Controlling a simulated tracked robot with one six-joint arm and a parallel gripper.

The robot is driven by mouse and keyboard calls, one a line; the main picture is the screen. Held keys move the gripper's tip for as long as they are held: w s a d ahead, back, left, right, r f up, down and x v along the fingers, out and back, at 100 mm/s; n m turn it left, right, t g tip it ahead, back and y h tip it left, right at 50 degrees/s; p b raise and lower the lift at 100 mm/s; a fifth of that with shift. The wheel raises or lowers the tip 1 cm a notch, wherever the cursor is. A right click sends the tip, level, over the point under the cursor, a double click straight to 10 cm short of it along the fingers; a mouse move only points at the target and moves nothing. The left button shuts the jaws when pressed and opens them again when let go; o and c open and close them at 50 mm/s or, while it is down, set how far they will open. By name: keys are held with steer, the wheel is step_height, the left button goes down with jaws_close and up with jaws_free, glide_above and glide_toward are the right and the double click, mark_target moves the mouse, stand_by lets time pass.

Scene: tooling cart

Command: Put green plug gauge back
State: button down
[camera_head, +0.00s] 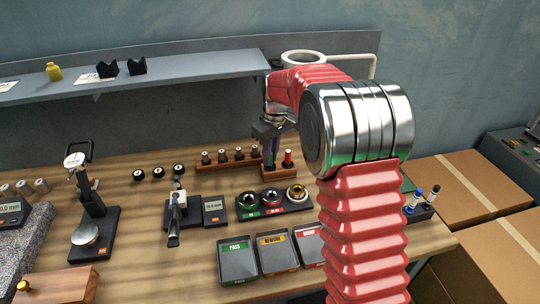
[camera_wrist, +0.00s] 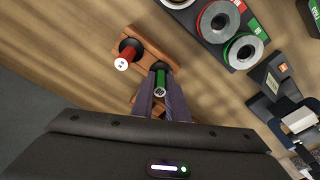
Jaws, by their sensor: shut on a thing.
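The stand also shows in the wrist view (camera_wrist: 148,47). The red plug gauge (camera_head: 288,158) stands upright in the stand's other place; it also shows in the wrist view (camera_wrist: 125,59).
A wooden rack with several dark pins (camera_head: 222,158) stands just left of the stand. A black holder with ring gauges (camera_head: 272,202) lies in front. Trays (camera_head: 237,262) are nearer the front edge. A shelf (camera_head: 180,72) runs along the wall behind.

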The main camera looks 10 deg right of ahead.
mark_target(273, 168)
steer(key=shift+f, duration=0.2)
steer(key=c, duration=1.7)
jaws_free()
steer(key=shift+c, duration=0.2)
steer(key=shift+r, duration=0.1)
step_height(273, 168, up, 12)
steer(key=s, duration=0.1)
steer(key=shift+s+d+r, duration=0.15)
steer(key=shift+d+r, duration=0.05)
steer(key=shift+d, duration=0.15)
